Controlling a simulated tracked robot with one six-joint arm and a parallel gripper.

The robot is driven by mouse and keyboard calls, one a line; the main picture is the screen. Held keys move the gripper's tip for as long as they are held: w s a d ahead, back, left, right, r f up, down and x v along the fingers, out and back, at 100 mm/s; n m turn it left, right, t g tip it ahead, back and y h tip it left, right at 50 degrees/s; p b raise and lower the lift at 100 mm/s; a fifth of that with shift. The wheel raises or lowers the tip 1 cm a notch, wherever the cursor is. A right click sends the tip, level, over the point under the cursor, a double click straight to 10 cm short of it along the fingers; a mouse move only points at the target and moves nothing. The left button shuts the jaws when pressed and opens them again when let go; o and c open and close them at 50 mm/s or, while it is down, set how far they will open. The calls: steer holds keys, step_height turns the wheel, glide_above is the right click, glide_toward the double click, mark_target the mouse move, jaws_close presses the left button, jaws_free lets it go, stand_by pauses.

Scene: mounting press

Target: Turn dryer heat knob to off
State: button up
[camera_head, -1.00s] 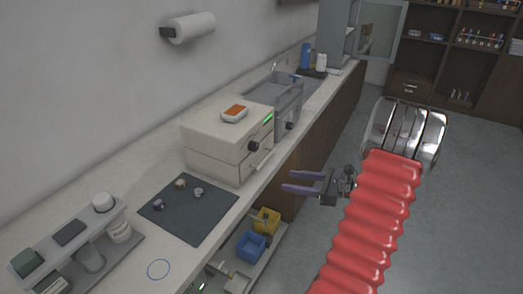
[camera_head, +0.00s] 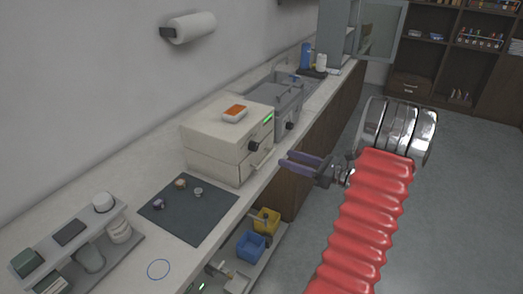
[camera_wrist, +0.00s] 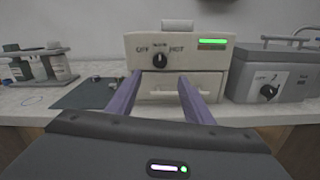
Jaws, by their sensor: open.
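The dryer is a cream box (camera_head: 226,138) on the counter, with a black heat knob (camera_head: 254,145) on its front. In the wrist view the knob (camera_wrist: 160,59) sits below OFF and HOT markings, with a lit green bar (camera_wrist: 213,42) to its right. The knob's pointer looks roughly upward, but it is small in the picture. My gripper (camera_head: 284,160) is open and empty, in front of the dryer and apart from it. In the wrist view its two purple fingers (camera_wrist: 154,98) point toward the dryer, below the knob.
A dark mat (camera_head: 188,208) with small pieces and a bottle rack (camera_head: 75,243) are to the left. The floor beside the counter is clear.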

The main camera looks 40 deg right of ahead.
mark_target(257, 148)
steer(key=x, duration=1.1)
steer(key=shift+w, duration=0.3)
steer(key=shift+c, duration=0.2)
steer(key=c, duration=1)
steer(key=shift+c, duration=0.2)
steer(key=shift+n, duration=0.3)
steer(key=n, duration=1.1)
steer(key=shift+f, duration=0.1)
